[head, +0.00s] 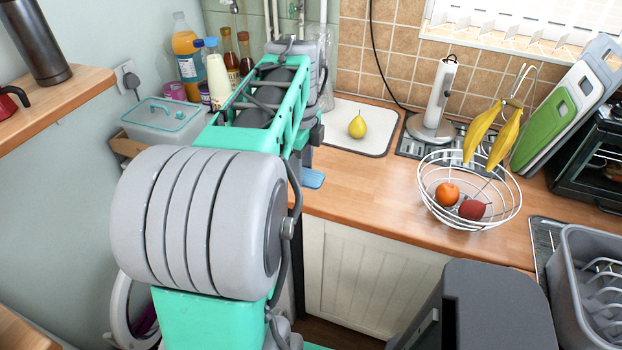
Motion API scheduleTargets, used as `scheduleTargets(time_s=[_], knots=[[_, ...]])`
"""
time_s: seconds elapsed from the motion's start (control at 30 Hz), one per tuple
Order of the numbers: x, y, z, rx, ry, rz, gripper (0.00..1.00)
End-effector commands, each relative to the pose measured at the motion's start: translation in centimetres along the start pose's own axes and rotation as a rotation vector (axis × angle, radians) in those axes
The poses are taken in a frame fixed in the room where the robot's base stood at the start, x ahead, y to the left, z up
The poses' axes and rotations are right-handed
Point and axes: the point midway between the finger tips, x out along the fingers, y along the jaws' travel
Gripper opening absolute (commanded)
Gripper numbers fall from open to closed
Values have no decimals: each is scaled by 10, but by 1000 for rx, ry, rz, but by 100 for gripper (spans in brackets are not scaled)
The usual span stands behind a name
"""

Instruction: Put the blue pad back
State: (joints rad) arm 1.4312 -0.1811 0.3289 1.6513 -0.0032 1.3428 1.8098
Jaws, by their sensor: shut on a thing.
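The blue pad (313,178) shows as a small flat blue piece at the counter's front edge, just right of my arm. Its left part is hidden behind my arm. My gripper (303,172) is mostly hidden behind my own arm links; only a bit of its grey body shows, right above the pad. It is shut on the blue pad. The fingertips cannot be made out, and I cannot tell whether the pad touches the counter.
A pale mat (345,140) with a yellow pear (357,126) lies behind. A wire fruit basket (470,222), paper-towel stand (436,105) and grey dish rack (590,270) stand to the right. Bottles (187,55) and a lidded box (165,120) crowd the left. Counter between mat and basket is clear.

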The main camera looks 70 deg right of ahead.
Motion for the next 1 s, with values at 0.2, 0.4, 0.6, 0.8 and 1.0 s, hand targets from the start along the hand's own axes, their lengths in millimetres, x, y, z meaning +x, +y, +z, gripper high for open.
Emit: scheduleTargets(time_s=[0.2, 0.4, 0.6, 0.8, 1.0], knots=[[40, -52, 7, 0, 1, 5, 0], [66, -73, 10, -2, 0, 0, 0], [96, -77, 11, -2, 1, 3, 0], [103, -78, 11, -3, 0, -2, 0], [107, -78, 11, -3, 0, -1, 0]])
